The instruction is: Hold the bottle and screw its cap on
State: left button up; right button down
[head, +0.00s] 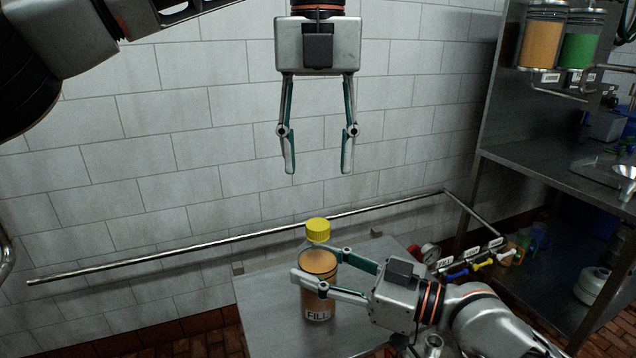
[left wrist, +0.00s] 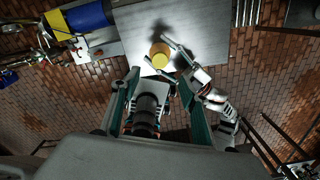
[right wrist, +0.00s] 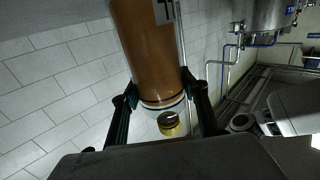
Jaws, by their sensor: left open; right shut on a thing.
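The bottle (head: 319,305) is clear, filled with orange-brown contents and labelled; it stands upright over the metal table. The yellow ribbed cap (head: 317,230) sits at the top of its neck; I cannot tell how tightly. The cap shows from above in the left wrist view (left wrist: 160,60). My right gripper (head: 322,272) is shut around the bottle's upper body from the right; the bottle also fills its wrist view (right wrist: 150,50). My left gripper (head: 318,172) points down, open and empty, directly above the cap and clearly apart from it.
The metal table (head: 265,300) is otherwise mostly bare. A pipe rail (head: 200,250) runs along the tiled wall behind it.

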pick_arm(q)
jog(key=shift+r, duration=0.8)
pick_arm(e)
jog(key=c, duration=1.1)
grip_release()
jog(key=shift+o, duration=0.2)
jog(key=v, duration=1.2)
